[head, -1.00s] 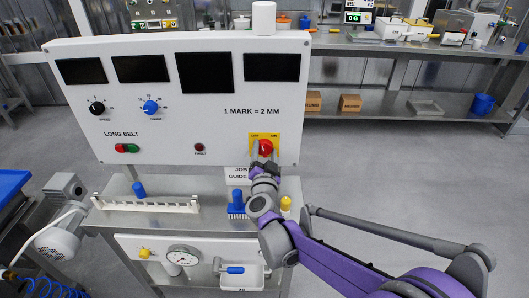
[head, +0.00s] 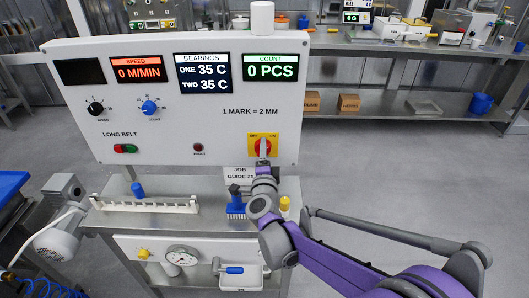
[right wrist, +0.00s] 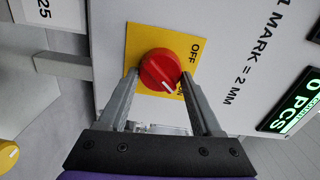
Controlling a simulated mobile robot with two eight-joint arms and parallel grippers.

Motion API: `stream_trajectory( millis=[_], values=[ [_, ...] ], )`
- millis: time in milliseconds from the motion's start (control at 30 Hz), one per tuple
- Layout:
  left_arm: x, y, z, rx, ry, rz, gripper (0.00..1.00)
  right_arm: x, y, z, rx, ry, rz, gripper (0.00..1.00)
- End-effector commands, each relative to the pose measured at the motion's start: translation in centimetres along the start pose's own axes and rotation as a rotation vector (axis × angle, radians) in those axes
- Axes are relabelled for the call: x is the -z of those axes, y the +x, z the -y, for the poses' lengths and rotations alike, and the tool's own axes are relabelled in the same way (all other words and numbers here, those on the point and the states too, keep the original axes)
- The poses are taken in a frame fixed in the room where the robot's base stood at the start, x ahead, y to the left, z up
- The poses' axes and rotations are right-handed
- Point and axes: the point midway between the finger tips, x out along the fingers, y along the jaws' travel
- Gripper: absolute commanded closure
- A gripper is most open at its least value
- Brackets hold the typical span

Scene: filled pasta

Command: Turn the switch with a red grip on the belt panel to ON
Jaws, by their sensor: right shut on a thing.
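The switch with a red grip (right wrist: 157,66) sits on a yellow plate (right wrist: 150,40) at the lower right of the white belt panel (head: 190,130). In the right wrist view its white mark points towards the ON lettering. My right gripper (right wrist: 161,78) has one finger on each side of the red grip and is shut on it. In the head view the fingers partly cover the switch. My left gripper is not in view.
Three panel displays are lit, reading speed 0 (head: 137,70), bearings 35 C (head: 202,73) and count 0 (head: 270,68). A grey motor (head: 62,238) is at left.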

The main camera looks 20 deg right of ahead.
Motion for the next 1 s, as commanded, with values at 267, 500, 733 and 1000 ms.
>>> stream_trajectory(
  millis=[267,500,733,1000],
  values=[
    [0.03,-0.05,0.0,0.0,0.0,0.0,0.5,-0.07,-0.05,-0.13,-0.001,0.101,0.002,0.9],
    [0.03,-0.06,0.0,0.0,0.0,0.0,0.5,-0.08,-0.05,-0.15,-0.001,0.127,0.002,0.89],
    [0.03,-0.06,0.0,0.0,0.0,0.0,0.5,-0.08,-0.05,-0.15,-0.001,0.127,0.002,0.89],
    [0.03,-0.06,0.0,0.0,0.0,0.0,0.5,-0.06,-0.04,-0.11,-0.001,0.126,0.001,0.04]
  ],
)
